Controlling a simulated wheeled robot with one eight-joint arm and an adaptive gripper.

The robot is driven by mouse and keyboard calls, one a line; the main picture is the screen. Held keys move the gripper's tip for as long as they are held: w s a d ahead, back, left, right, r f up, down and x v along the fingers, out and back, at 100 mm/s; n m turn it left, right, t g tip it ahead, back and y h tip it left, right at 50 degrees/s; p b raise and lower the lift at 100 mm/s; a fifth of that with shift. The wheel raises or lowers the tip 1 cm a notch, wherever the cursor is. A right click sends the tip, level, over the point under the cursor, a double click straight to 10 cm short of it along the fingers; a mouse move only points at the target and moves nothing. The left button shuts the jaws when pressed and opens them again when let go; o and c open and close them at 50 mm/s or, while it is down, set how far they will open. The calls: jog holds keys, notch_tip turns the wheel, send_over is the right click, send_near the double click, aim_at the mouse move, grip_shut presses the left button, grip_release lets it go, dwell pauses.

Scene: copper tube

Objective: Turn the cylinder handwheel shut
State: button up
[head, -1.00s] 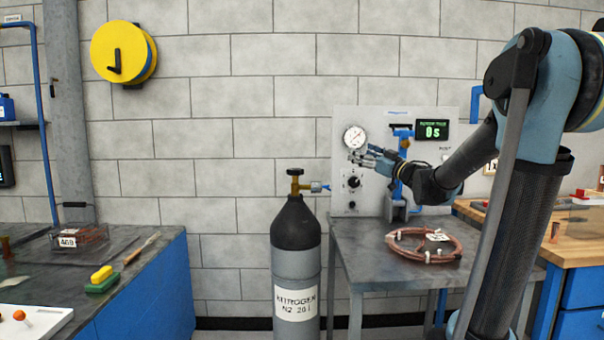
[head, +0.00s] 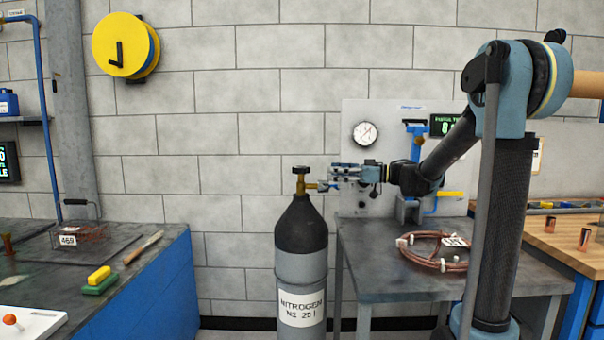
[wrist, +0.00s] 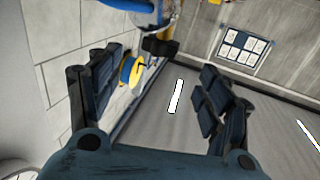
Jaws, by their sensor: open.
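The dark handwheel (head: 301,170) sits on the brass valve (head: 301,184) atop the black-shouldered nitrogen cylinder (head: 300,240), which stands upright. In the head view my gripper (head: 334,175) is level with the valve and just right of it, fingers pointing left. It is open and empty, apart from the handwheel.
A panel with a gauge (head: 365,133) and a display (head: 441,125), partly hidden by my arm, stands behind the metal table (head: 380,285). A copper coil (head: 435,250) lies on that table. A bench (head: 150,255) is at left. Open wall lies above the cylinder.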

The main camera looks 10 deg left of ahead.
aim_at(301, 167)
jog(key=a, duration=1.2)
jog(key=shift+w+a, duration=0.15)
jog(key=shift+a, duration=0.15)
jog(key=shift+c, duration=0.6)
jog(key=c, duration=1)
